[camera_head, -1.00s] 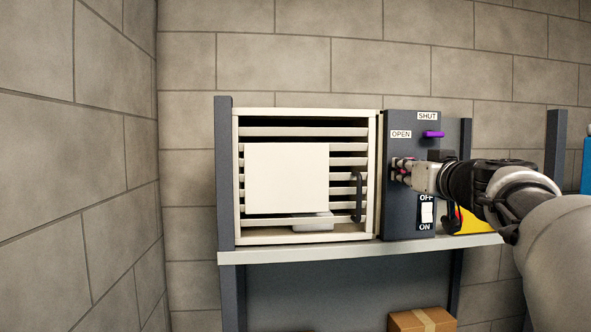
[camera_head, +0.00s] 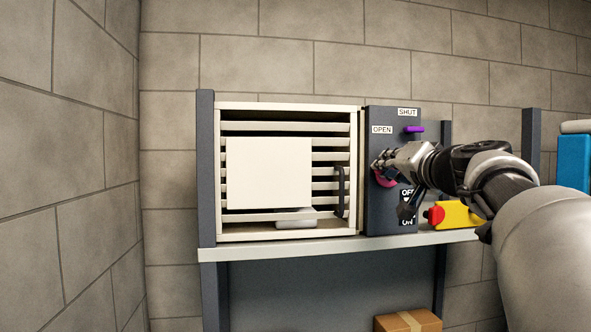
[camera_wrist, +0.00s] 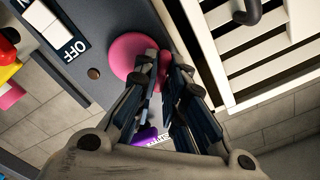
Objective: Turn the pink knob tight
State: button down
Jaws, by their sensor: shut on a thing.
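The pink knob (camera_head: 386,180) is on the front of the dark control panel (camera_head: 385,215), below the OPEN label. In the wrist view the knob (camera_wrist: 128,52) is a round pink disc with a raised grip. My gripper (camera_head: 378,163) reaches it from the right. In the wrist view my gripper (camera_wrist: 165,80) is shut on that raised grip, with a finger on each side. The fingers hide part of the knob.
A purple lever (camera_head: 414,129) sticks out just above my gripper. A white OFF/ON switch (camera_head: 407,206) is below it. The louvred box (camera_head: 288,226) with a dark handle (camera_head: 340,190) stands left. A yellow and red item (camera_head: 455,215) lies on the shelf at right.

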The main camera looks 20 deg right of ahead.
jog(key=m+p, duration=0.3)
jog(key=m, duration=1)
jog(key=m+p, duration=0.3)
jog(key=m, duration=1.1)
jog(key=shift+a+f+p, duration=0.15)
jog(key=shift+a+p, duration=0.05)
jog(key=shift+p, duration=0.15)
jog(key=shift+m, duration=0.3)
jog(key=c, duration=1.7)
grip_release()
jog(key=shift+f, duration=0.2)
jog(key=shift+o, duration=0.2)
jog(key=shift+w, duration=0.1)
notch_tip(320, 180, up, 10)
jog(key=shift+r, duration=0.1)
